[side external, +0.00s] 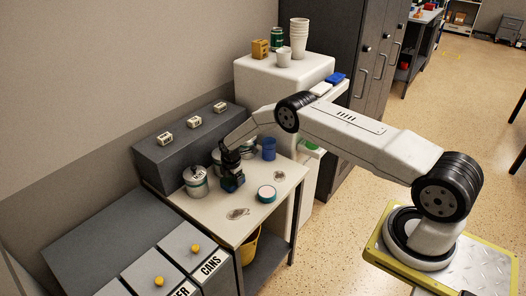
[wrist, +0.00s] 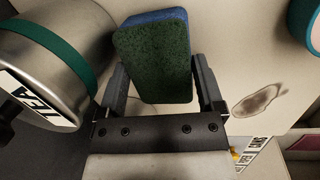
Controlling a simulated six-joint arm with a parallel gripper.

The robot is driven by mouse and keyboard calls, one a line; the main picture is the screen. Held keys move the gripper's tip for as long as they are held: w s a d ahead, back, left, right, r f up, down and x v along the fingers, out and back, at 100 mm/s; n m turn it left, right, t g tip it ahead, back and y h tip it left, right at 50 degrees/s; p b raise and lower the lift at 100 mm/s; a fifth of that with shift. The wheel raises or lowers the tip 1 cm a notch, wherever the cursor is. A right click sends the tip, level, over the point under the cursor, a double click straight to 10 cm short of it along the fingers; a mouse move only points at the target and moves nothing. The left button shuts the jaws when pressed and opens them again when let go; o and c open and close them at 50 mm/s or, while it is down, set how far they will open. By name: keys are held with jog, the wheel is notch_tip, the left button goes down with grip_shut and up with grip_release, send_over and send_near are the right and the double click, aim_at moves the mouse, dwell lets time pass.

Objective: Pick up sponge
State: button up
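The sponge (wrist: 155,62) shows in the wrist view, with a dark green face towards the camera and a blue layer along its top edge. My gripper (wrist: 160,80) has its fingers apart, one on each side of the sponge. A narrow gap shows beside the left finger, and contact at the right finger is unclear. In the side view, my gripper (side external: 232,182) is low over the light tabletop (side external: 262,212), close beside the tea canister (side external: 195,182). The sponge is hard to tell from the dark gripper there.
A blue cup (side external: 268,149) stands behind my gripper, and a round teal-rimmed item (side external: 267,194) lies to its right. A stain (side external: 238,213) marks the tabletop in front. The grey box (side external: 190,140) runs along the wall. The front right of the tabletop is mostly clear.

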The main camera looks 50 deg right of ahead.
jog(key=c, duration=0.3)
jog(key=shift+r, duration=0.2)
jog(key=shift+r, duration=1.25)
jog(key=shift+s+r, duration=0.15)
jog(key=shift+r, duration=0.15)
jog(key=s+r, duration=0.3)
jog(key=s+a+r, duration=0.1)
jog(key=s+r, duration=0.1)
jog(key=s, duration=0.2)
jog(key=s+a+r, duration=0.1)
jog(key=s+r, duration=0.2)
jog(key=s, duration=0.1)
jog(key=shift+s+r, duration=0.15)
jog(key=shift+r, duration=0.15)
jog(key=shift+s+a+r, duration=0.1)
jog(key=shift+s+r, duration=0.15)
jog(key=shift+s, duration=0.35)
jog(key=shift+s+a+r, duration=0.1)
jog(key=shift+s+r, duration=0.15)
jog(key=shift+s, duration=0.3)
